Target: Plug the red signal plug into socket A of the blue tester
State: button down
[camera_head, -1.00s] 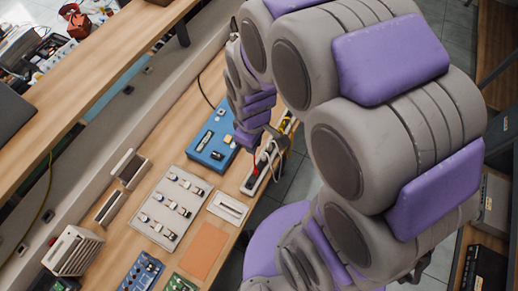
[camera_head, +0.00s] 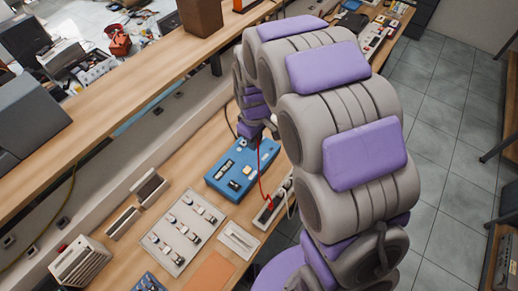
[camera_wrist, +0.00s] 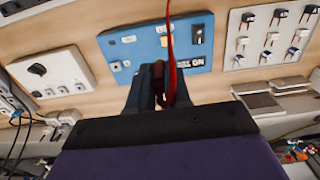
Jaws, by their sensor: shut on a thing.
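The blue tester (camera_head: 243,168) lies on the wooden bench, with dark and white parts on its top. My gripper (camera_head: 254,143) is over its far right edge. In the wrist view the blue tester (camera_wrist: 120,50) is beyond my fingers. There my gripper (camera_wrist: 160,88) is shut on the dark red signal plug (camera_wrist: 158,72), apparently above the tester's near edge. The red cable (camera_wrist: 171,50) rises from it, crossing in front of the tester; it also shows in the head view (camera_head: 260,180). I cannot read which socket is A. The plug's tip and its gap to the tester are hidden.
A strip with sockets (camera_head: 268,216) lies at the bench's front edge, right of the tester. A pale panel with several small switches (camera_head: 160,242) and a white plate (camera_head: 238,240) lie nearby. A raised shelf (camera_head: 120,85) runs along the back.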

jog(key=w+a+p, duration=0.3)
jog(key=w+a, duration=0.1)
jog(key=w, duration=0.9)
jog(key=f, duration=0.5)
jog(key=f+b, duration=0.1)
jog(key=f, duration=0.8)
jog(key=shift+w+a+f+b, duration=0.2)
jog(key=shift+w+f+b, duration=0.05)
jog(key=shift+f+b, duration=0.15)
jog(key=shift+s, duration=0.1)
jog(key=shift+f, duration=1)
dwell(3.1)
jog(key=c, duration=1)
grip_release()
